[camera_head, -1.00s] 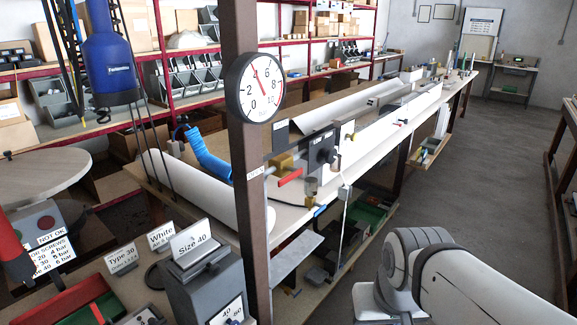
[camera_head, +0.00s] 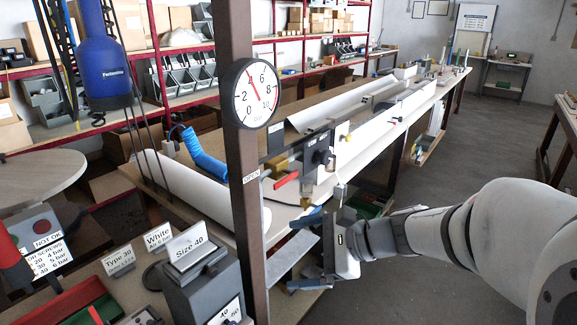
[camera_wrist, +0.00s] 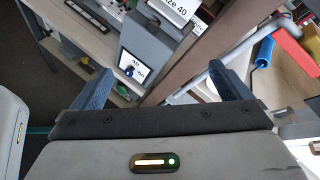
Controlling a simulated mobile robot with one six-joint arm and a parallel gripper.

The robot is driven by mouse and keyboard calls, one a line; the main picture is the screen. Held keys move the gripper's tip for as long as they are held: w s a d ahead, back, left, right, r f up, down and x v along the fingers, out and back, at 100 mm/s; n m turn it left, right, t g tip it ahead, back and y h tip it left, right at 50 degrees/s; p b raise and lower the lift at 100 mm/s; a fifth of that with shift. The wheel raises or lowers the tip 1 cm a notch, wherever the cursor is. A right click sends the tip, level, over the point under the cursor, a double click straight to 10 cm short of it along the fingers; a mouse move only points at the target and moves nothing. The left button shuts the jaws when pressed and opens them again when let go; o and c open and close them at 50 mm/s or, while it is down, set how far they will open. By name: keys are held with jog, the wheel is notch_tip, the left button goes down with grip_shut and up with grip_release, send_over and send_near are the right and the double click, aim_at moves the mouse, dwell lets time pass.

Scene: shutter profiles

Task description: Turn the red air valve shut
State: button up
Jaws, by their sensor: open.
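The red valve lever (camera_head: 286,180) sits on the brass fitting of the air unit beside the brown post. It lies roughly lengthwise, its free end tilted down toward an OPEN label (camera_head: 251,176) on the post. My gripper (camera_head: 303,254) is open and empty, below the valve and apart from it, with its fingers pointing left toward the post. In the wrist view my gripper (camera_wrist: 160,76) shows both blue fingers spread with nothing between them. A red bar (camera_wrist: 290,42), apparently the lever, shows right of the right finger.
A round pressure gauge (camera_head: 254,92) is mounted on the brown post (camera_head: 248,225). The grey Size 40 box (camera_head: 202,280) stands left of the post. The long bench (camera_head: 360,140) with white profiles runs back.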

aim_at(287, 179)
jog(key=w+d+r+m+t, duration=0.1)
jog(key=w+r+m+t, duration=0.1)
jog(key=w+m, duration=0.1)
jog(key=w+d+r+m+t+y, duration=0.1)
jog(key=w+m+t, duration=0.1)
jog(key=w+m, duration=0.1)
jog(key=w+d+r+m+t+y, duration=0.1)
jog(key=w+d+r+m+t, duration=0.1)
jog(key=w, duration=0.3)
jog(key=shift+r+m+t+p, duration=0.35)
jog(key=shift+m+t, duration=0.15)
jog(key=shift+m, duration=0.3)
jog(key=p+x, duration=0.2)
jog(key=x, duration=0.5)
jog(key=shift+w+a+r, duration=0.2)
jog(key=shift+w, duration=0.2)
jog(key=shift+c, duration=0.3)
jog(key=c, duration=1.2)
jog(key=shift+c, duration=0.4)
jog(key=shift+a+r, duration=0.1)
